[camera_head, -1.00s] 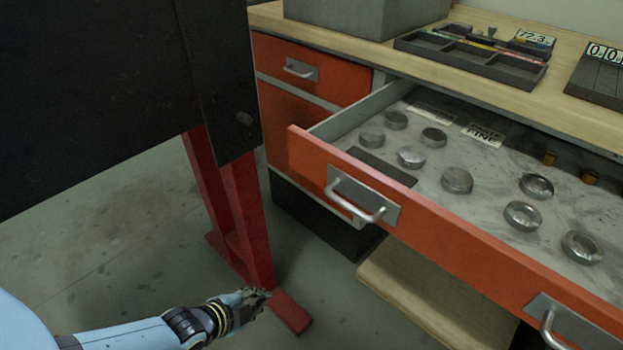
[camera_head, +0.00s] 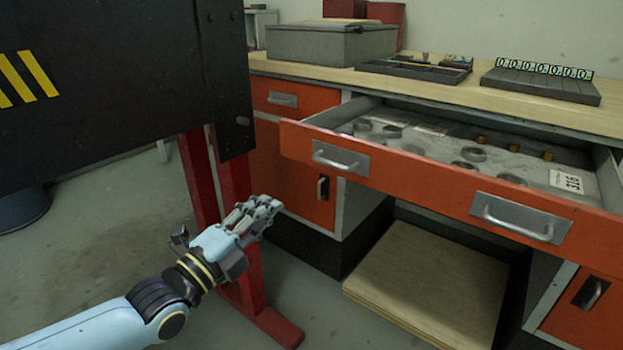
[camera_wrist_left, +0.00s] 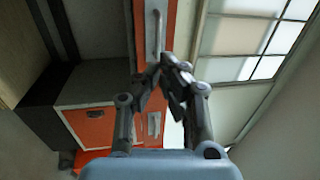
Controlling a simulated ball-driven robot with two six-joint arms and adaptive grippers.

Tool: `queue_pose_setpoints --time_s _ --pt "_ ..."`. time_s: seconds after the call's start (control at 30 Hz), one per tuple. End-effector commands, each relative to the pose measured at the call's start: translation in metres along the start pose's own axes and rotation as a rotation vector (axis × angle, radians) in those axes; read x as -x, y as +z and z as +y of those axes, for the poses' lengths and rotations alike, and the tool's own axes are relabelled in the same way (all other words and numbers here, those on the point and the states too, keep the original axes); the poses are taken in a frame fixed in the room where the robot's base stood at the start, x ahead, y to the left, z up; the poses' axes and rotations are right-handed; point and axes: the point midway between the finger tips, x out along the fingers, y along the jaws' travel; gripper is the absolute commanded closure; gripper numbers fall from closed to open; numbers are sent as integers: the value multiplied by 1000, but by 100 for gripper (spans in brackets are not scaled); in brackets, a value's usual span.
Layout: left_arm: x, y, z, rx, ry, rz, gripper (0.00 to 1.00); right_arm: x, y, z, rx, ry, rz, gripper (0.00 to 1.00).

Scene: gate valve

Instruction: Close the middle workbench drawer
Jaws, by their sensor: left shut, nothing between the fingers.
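The middle workbench drawer (camera_head: 420,190) has a long orange front and two metal handles, one on the left (camera_head: 341,157) and one on the right (camera_head: 520,222). It is pulled well out from the bench, with its inside showing. My left gripper (camera_head: 270,205) is in front of and below the drawer's left end, shut and empty, apart from it in the head view. In the left wrist view the gripper's fingers (camera_wrist_left: 165,72) are together, with the orange drawer front (camera_wrist_left: 145,40) and a handle (camera_wrist_left: 156,35) beyond them. My right gripper is not in view.
A black panel (camera_head: 110,90) on a red stand (camera_head: 235,185) stands close at the left, beside my left arm. The drawer holds several metal rings. A wooden board (camera_head: 430,285) lies low under the drawer. The wooden bench top (camera_head: 480,100) carries a grey box (camera_head: 332,43) and trays.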

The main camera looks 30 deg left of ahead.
Motion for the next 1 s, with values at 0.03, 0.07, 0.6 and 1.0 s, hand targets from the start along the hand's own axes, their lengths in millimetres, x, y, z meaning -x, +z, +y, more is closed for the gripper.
queue_pose_setpoints --time_s 0.03,0.07,0.6,1.0 --pt "-5 0 0 1 -2 0 100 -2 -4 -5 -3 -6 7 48" --pt "-8 0 0 1 -1 0 100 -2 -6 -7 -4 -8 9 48" --pt "-113 0 2 2 0 -2 100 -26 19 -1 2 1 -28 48" --pt "-136 0 1 2 3 -1 100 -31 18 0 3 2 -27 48"
